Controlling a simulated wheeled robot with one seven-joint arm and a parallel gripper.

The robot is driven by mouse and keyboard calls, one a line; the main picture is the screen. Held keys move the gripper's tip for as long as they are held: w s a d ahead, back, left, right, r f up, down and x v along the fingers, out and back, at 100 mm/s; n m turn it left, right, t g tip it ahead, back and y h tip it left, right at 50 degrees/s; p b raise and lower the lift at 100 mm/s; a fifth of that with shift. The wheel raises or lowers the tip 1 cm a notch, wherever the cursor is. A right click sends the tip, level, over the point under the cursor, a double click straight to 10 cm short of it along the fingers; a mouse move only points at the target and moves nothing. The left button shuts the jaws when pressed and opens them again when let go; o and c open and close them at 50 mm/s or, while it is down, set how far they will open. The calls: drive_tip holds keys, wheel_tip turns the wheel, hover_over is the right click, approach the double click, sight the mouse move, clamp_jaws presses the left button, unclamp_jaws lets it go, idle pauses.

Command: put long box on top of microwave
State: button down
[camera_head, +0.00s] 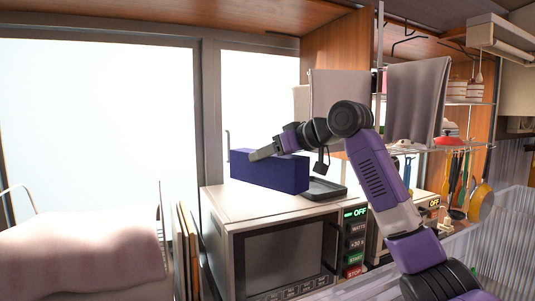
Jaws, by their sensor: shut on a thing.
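The long box (268,172) is dark blue and lies lengthwise over the top of the microwave (222,208). It looks level, and I cannot tell whether its underside touches the microwave top. My gripper (260,154) is shut on the long box at its upper edge, left of its middle. My purple and black arm reaches in from the lower right. The microwave is white with a dark door and a lit panel at its right side. The far side of the box is hidden.
A dark tray (325,189) lies on the microwave just right of the box. Grey cloths (416,98) hang behind my arm, beside a wire rack with dishes. Utensils (458,180) hang at the right. The front left of the microwave top is clear.

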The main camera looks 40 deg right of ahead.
sight(290, 173)
drive_tip(key=shift+f+b, duration=2.3)
drive_tip(key=shift+f, duration=0.6)
drive_tip(key=shift+f, duration=0.55)
drive_tip(key=shift+c, duration=2.1)
unclamp_jaws()
drive_tip(key=shift+s, duration=0.1)
drive_tip(key=b+v, duration=0.2)
drive_tip(key=v, duration=0.5)
drive_tip(key=shift+s+r, duration=0.2)
drive_tip(key=shift+s, duration=0.1)
drive_tip(key=shift+s, duration=0.1)
